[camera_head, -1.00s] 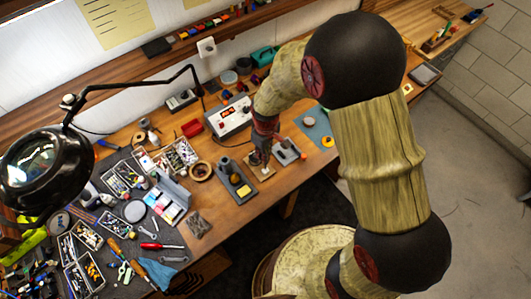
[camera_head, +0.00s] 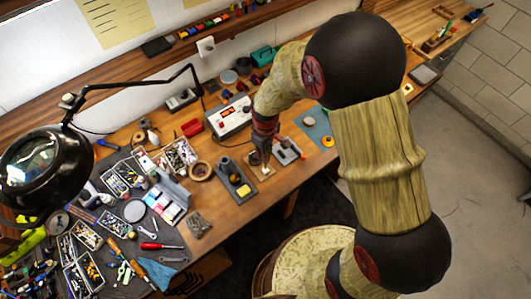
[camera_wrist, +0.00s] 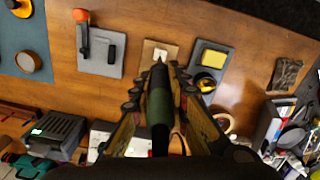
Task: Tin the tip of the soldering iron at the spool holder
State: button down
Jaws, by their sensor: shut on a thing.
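My gripper (camera_wrist: 152,88) is shut on the soldering iron (camera_wrist: 159,112), which has a dark green handle and a dark, narrow tip. In the wrist view the tip points away from me, over the near edge of a small wooden square with a white piece on it (camera_wrist: 160,48). I cannot tell whether they touch. In the head view my gripper (camera_head: 263,152) is low over the bench, beside the grey plate (camera_head: 287,153).
A grey stand with a yellow sponge (camera_wrist: 213,55) sits close to the right of the wooden square. A red-buttoned white station (camera_head: 231,118) stands behind. Tools and part trays crowd the bench's left side. A blue mat (camera_head: 312,122) lies to the right.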

jog(key=shift+f+b, duration=0.5)
jog(key=shift+b, duration=0.05)
dwell(4.4)
jog(key=shift+r, duration=0.1)
jog(key=shift+r+p, duration=1.85)
jog(key=shift+r, duration=1.1)
